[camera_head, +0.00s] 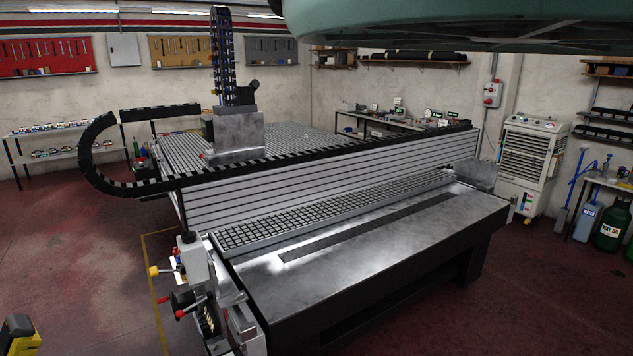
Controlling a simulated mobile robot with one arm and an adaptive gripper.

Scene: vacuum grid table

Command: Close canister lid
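A dark green canister (609,228) labelled "WAY OIL" stands at the far right, near the right picture edge. A blue canister (587,217) with a white label stands just left of it. Both are small in the view, and I cannot tell whether either lid is open or closed. My gripper is not in view.
A large machine table (400,245) with a slotted grid and a metal front fills the middle. A control post with handles (190,262) stands at its near left corner. A beige wheeled cabinet (530,165) stands left of the canisters. Red floor (545,300) is open at the lower right.

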